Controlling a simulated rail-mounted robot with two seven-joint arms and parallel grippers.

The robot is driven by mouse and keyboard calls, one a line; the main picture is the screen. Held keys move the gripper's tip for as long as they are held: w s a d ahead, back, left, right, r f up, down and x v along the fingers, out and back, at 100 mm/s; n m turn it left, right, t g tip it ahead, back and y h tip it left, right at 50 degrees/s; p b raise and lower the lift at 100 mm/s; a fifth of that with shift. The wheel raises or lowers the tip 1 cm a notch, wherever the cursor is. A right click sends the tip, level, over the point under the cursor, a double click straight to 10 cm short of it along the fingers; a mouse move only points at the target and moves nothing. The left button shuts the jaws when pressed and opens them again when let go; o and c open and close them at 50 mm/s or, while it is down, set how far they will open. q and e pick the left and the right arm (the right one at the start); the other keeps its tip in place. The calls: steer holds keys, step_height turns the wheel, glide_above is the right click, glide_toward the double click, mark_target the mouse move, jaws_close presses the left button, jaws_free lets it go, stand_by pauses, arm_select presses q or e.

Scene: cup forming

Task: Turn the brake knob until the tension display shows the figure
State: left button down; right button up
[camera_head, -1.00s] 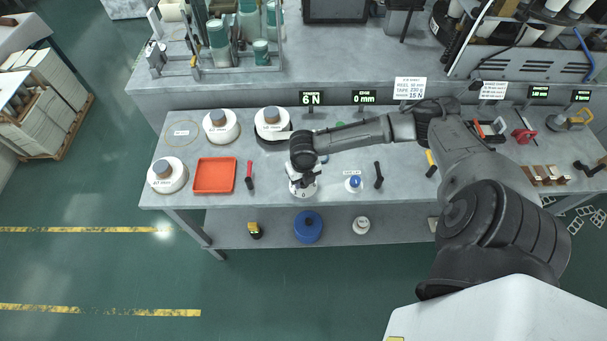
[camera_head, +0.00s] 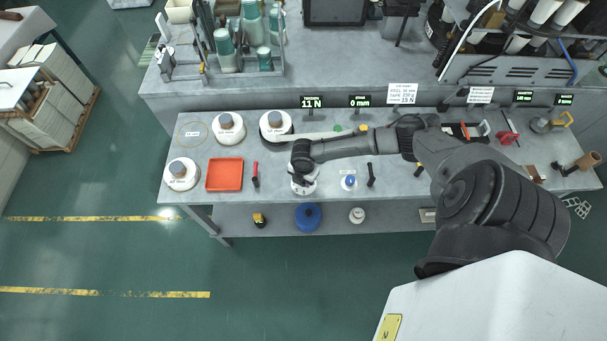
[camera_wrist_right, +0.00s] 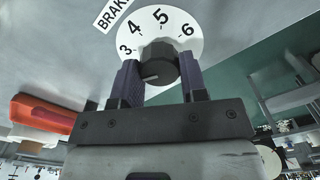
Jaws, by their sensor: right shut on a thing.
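The dark brake knob (camera_wrist_right: 158,66) sits on a white dial (camera_wrist_right: 187,22) with figures 3, 4, 5 and 6 showing in the right wrist view. My right gripper (camera_wrist_right: 158,78) is shut on the knob, one finger on each side. A pale pointer line shows on the knob's face. In the head view the white dial (camera_head: 304,188) is at the bench's front edge, under my right gripper (camera_head: 303,178), which hides the knob. The tension display (camera_head: 312,102) reads 11 N. A card (camera_head: 402,94) shows 15 N on its last line. My left gripper is not in view.
An orange tray (camera_head: 225,175) and a red-handled tool (camera_head: 256,174) lie left of the dial. White reels (camera_head: 276,124) stand behind. A small blue-topped knob (camera_head: 349,182) and a black-handled tool (camera_head: 371,175) are to the right. Another display (camera_head: 360,101) reads 0 mm.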

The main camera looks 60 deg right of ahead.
steer(key=m+p, duration=0.4)
steer(key=m, duration=0.1)
steer(key=shift+r+m, duration=0.15)
steer(key=shift+m, duration=0.15)
steer(key=m+p, duration=0.2)
steer(key=m, duration=0.1)
steer(key=shift+m+p, duration=0.55)
steer(key=shift+m, duration=0.55)
steer(key=shift+w+m, duration=0.1)
steer(key=shift+m, duration=0.2)
steer(key=o, duration=0.9)
